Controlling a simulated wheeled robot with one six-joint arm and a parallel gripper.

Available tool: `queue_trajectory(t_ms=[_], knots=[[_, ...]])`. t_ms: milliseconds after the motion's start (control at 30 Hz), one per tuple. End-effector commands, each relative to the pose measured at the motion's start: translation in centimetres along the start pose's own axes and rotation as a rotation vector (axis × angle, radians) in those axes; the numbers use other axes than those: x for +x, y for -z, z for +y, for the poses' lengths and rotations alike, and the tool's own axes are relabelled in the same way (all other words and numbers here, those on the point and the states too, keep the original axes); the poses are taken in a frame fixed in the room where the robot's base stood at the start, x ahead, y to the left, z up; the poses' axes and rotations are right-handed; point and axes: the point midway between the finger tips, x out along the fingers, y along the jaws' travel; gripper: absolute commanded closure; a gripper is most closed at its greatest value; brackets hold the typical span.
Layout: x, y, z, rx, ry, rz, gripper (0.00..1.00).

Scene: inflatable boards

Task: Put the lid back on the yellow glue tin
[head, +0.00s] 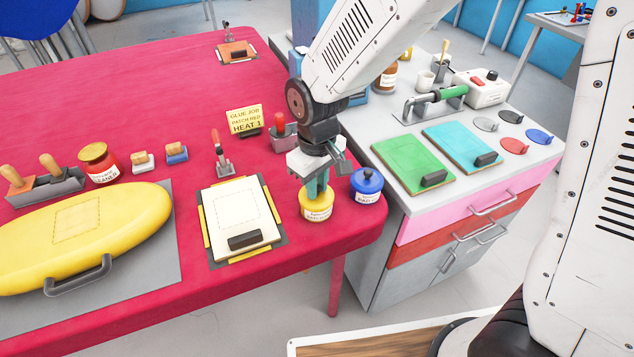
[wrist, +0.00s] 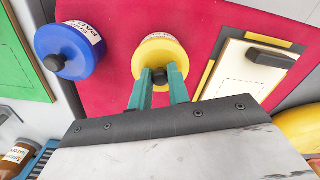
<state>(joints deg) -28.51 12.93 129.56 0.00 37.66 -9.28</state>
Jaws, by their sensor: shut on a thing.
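The yellow glue tin (head: 317,208) stands upright near the right end of the red table, with a white label on its side. It also shows in the wrist view (wrist: 168,40). My gripper (head: 315,190) points down right over it. In the wrist view my green fingers (wrist: 160,80) are shut on the dark knob of the yellow lid (wrist: 150,62). The lid looks level and lined up with the tin. I cannot tell whether it rests fully on the rim or sits slightly above it, as my fingers hide part of the top.
A blue tin (head: 366,186) with a dark knob stands close to the right of the yellow tin. A cream board (head: 241,215) in a clamp frame lies to the left. The grey cabinet (head: 400,200) with green and teal boards is to the right. The table's front edge is near.

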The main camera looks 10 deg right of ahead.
Motion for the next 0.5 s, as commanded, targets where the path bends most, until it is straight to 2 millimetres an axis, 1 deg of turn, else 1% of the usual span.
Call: queue_trajectory(t_ms=[267, 300, 333, 367, 500], knots=[[0.00, 0.00, 0.00, 0.000, 0.000, 0.000, 1.00], [0.00, 0.00, 0.00, 0.000, 0.000, 0.000, 0.71], [0.00, 0.00, 0.00, 0.000, 0.000, 0.000, 0.63], [0.00, 0.00, 0.00, 0.000, 0.000, 0.000, 0.57], [0.00, 0.00, 0.00, 0.000, 0.000, 0.000, 0.57]])
